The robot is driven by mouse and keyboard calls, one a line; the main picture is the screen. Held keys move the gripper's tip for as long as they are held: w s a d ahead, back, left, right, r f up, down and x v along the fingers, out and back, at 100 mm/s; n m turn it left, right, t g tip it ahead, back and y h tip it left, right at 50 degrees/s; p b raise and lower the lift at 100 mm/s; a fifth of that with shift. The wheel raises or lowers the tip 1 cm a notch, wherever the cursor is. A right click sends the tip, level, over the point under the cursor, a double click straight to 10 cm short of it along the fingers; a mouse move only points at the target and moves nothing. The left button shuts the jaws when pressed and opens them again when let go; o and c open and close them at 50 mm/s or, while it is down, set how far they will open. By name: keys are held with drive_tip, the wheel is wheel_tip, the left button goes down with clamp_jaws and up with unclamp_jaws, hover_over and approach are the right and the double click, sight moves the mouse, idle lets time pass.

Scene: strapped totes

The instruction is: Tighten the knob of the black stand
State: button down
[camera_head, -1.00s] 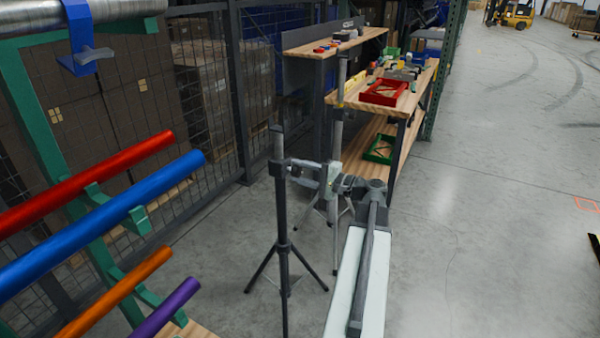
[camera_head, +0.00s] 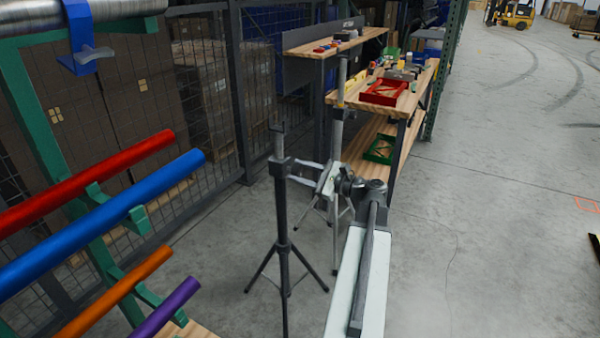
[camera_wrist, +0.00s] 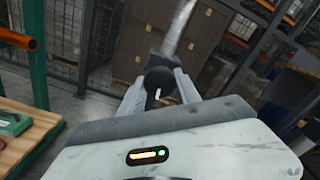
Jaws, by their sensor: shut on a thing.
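The black stand (camera_head: 283,215) stands upright on its tripod legs in the middle of the head view, with a clamp collar near its top. Its round black knob (camera_wrist: 160,82), with a white mark, shows in the wrist view between my two fingers. My gripper (camera_head: 296,170) reaches the collar from the right and is shut on the knob. In the wrist view my gripper (camera_wrist: 160,92) has one finger on each side of the knob. In the head view the knob is hidden at the fingertips.
A grey stand (camera_head: 337,130) stands close behind my gripper. A rack with red, blue, orange and purple tubes (camera_head: 110,220) fills the left. A wooden workbench (camera_head: 420,85) with a red tray (camera_head: 384,92) is behind. Open floor lies to the right.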

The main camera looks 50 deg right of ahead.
drive_tip(key=shift+m, duration=0.3)
drive_tip(key=c, duration=0.9)
unclamp_jaws()
drive_tip(key=shift+o, duration=0.2)
drive_tip(key=v, duration=0.8)
drive_tip(key=shift+a+f, duration=0.1)
